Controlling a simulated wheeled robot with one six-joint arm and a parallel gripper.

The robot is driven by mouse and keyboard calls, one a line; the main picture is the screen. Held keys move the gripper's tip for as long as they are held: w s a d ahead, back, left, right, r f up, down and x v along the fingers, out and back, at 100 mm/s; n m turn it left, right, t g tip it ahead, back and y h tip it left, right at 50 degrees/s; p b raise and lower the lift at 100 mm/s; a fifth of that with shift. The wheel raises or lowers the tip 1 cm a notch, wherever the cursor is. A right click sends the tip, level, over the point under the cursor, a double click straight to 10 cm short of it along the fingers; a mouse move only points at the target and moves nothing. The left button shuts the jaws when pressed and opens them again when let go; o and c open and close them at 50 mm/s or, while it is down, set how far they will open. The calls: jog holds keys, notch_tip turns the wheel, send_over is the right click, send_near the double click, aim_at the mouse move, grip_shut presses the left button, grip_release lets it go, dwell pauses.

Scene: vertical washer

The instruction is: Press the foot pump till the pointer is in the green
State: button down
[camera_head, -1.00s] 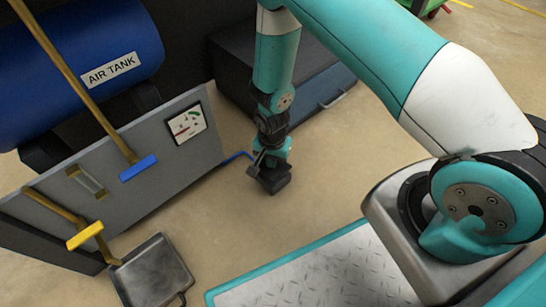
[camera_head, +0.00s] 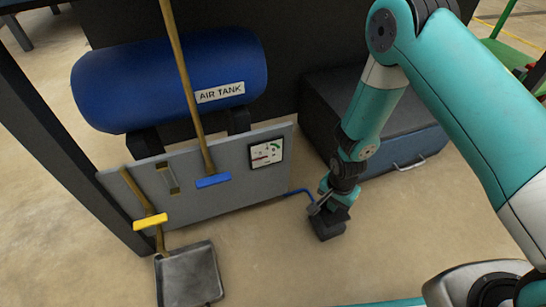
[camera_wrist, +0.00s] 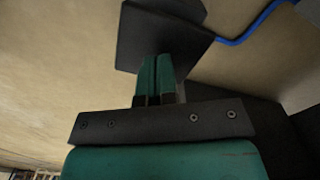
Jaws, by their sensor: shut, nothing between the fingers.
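The foot pump (camera_head: 330,230) is a small dark block on the floor, with a blue hose running left from it toward the grey panel. In the wrist view its dark top plate (camera_wrist: 160,38) lies ahead of my fingertips. My gripper (camera_head: 325,205) points down over the pump; in the wrist view my gripper (camera_wrist: 156,62) has its teal fingers together and empty. The tips overlap the plate, but I cannot tell whether they touch it. The gauge (camera_head: 266,152) is a white square dial on the panel. Its red pointer lies toward the left, away from the green mark at upper right.
The blue air tank (camera_head: 170,85) stands behind the grey panel (camera_head: 225,195). A yellow-handled broom or tool and a metal dustpan (camera_head: 190,277) are at the left. A dark chest with a blue front (camera_head: 405,160) is behind my arm. Floor right of the pump is clear.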

dwell(0.5)
jog(key=shift+f+b, duration=1.35)
jog(key=shift+f, duration=0.95)
notch_tip(320, 180, up, 5)
jog(key=p, duration=0.4)
jog(key=shift+f+p, duration=0.1)
jog(key=shift+p, duration=0.3)
jog(key=shift+f, duration=0.1)
jog(key=shift+f+b, duration=1.45)
jog(key=shift+f, duration=0.85)
notch_tip(320, 180, up, 5)
jog(key=p, duration=0.4)
jog(key=shift+f, duration=0.15)
jog(key=shift+f, duration=0.1)
